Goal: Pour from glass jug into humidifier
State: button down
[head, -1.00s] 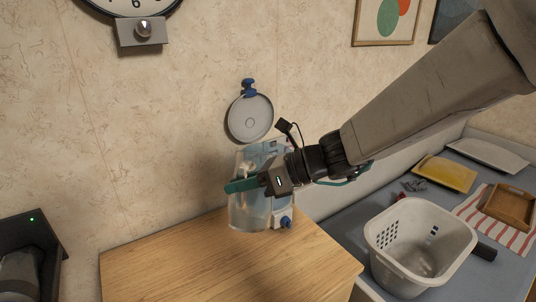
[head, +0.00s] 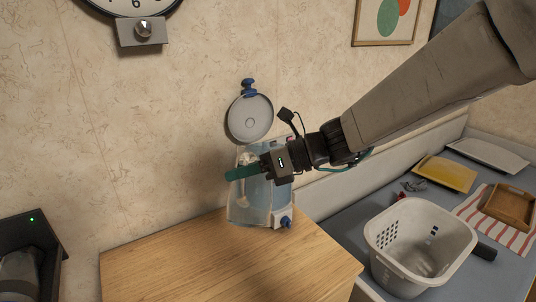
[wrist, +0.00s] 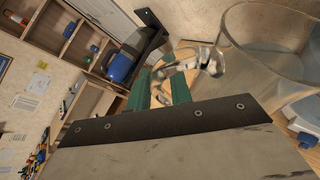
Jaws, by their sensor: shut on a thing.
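My gripper (head: 242,172) is shut on the handle of the clear glass jug (head: 238,205), above the wooden cabinet top. The jug overlaps the humidifier (head: 283,205), a pale blue and white unit with a blue knob low on its front. The humidifier's round grey lid (head: 250,118) stands raised against the wall. In the wrist view the glass jug (wrist: 262,35) shows beside the green fingers (wrist: 160,88), and the humidifier (wrist: 303,100) is partly seen behind it at the right edge. I cannot tell the liquid level or whether any is flowing.
The wooden cabinet top (head: 190,262) is clear in front and to the left. A black device (head: 30,250) is at lower left.

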aim_at(246, 154)
jog(key=shift+w+r, duration=0.1)
jog(key=shift+r, duration=0.15)
jog(key=shift+w+r+m, duration=0.25)
jog(key=shift+r+m, duration=0.05)
jog(key=shift+r, duration=0.1)
jog(key=shift+w+r, duration=0.1)
jog(key=shift+w+d+r+m+g, duration=0.2)
jog(key=shift+w+r+m+g, duration=0.1)
jog(key=shift+w+r+g, duration=0.25)
jog(key=shift+w+f, duration=0.1)
jog(key=shift+w, duration=0.1)
